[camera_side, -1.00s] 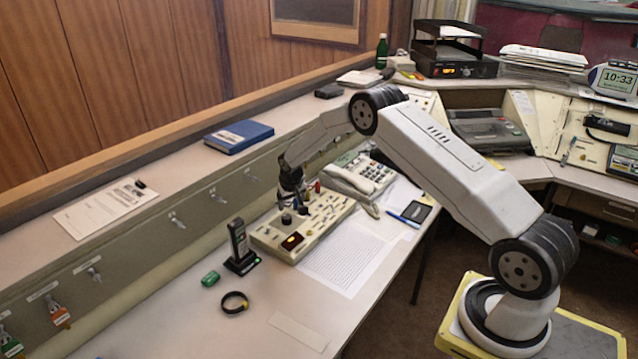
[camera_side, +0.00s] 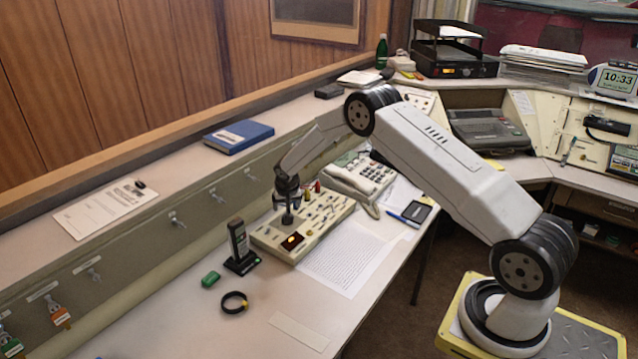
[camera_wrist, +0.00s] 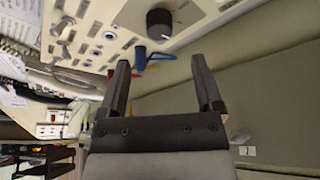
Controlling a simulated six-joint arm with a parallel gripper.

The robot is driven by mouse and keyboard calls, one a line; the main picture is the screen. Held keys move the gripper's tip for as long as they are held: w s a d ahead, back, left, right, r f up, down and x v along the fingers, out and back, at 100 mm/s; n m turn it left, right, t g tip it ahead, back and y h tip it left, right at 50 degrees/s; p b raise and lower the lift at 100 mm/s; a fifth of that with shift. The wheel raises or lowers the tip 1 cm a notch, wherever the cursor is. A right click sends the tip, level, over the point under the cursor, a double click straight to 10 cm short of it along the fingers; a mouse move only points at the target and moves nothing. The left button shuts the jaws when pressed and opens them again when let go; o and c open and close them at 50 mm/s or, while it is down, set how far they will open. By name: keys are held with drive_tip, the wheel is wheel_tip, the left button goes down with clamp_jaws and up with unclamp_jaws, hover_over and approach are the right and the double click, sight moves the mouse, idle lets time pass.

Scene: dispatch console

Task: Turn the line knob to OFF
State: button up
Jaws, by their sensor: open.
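The line knob (camera_wrist: 160,23) is a round black knob with a white pointer mark on the cream switch panel (camera_side: 269,241). In the wrist view it sits just beyond my fingertips, roughly centred between them; its pointer is toward the lower right. I cannot read any position labels. My gripper (camera_wrist: 160,60) is open and empty, its two dark fingers apart. In the side view my gripper (camera_side: 287,202) is pointed down right over the knob (camera_side: 287,219); whether they touch I cannot tell.
A blue lever (camera_wrist: 147,58) shows between my fingers in the wrist view.

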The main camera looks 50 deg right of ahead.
drive_tip(key=shift+x, duration=3.3)
clamp_jaws()
